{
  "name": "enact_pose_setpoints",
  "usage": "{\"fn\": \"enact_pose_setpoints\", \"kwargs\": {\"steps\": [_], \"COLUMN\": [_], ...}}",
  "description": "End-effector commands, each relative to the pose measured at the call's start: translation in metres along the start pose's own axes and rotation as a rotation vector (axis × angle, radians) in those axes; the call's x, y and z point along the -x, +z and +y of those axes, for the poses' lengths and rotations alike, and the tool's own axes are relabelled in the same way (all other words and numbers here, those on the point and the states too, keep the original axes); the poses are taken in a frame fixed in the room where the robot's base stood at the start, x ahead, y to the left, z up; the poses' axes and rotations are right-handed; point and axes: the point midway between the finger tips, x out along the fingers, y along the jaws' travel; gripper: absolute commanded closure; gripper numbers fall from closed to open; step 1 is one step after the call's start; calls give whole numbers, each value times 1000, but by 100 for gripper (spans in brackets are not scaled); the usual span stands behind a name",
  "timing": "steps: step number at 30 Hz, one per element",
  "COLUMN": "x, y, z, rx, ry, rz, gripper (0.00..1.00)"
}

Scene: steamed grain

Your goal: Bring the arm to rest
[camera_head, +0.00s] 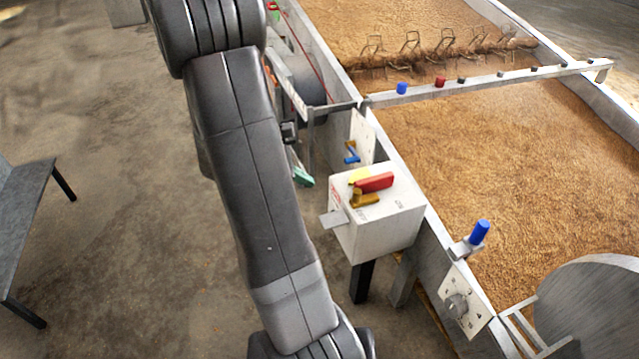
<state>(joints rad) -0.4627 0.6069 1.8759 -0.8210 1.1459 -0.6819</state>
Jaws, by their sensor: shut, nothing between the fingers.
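My arm (250,170) crosses the middle of the head view, from the top left down to the bottom edge. It is dark grey and hides part of the floor and of the trough's near side. I cannot make out my gripper in this view. A small teal piece (304,179) shows just right of the arm; I cannot tell what it belongs to.
A long metal trough (408,172) of grain (510,165) fills the right, with a crossbar (480,83) over it. A white box (385,222) with red and yellow handles stands beside the arm. A grey bench (25,215) is at left; concrete floor (120,180) between is clear.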

Motion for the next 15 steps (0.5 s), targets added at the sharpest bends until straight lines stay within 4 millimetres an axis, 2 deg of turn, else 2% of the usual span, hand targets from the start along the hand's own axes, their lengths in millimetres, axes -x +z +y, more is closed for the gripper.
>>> {"fn": "enact_pose_setpoints", "kwargs": {"steps": [5,15], "x": [15,16], "y": [0,0], "z": [0,0], "rx": [0,0], "ry": [0,-1], "rz": [1,1], "gripper": [100,100]}}
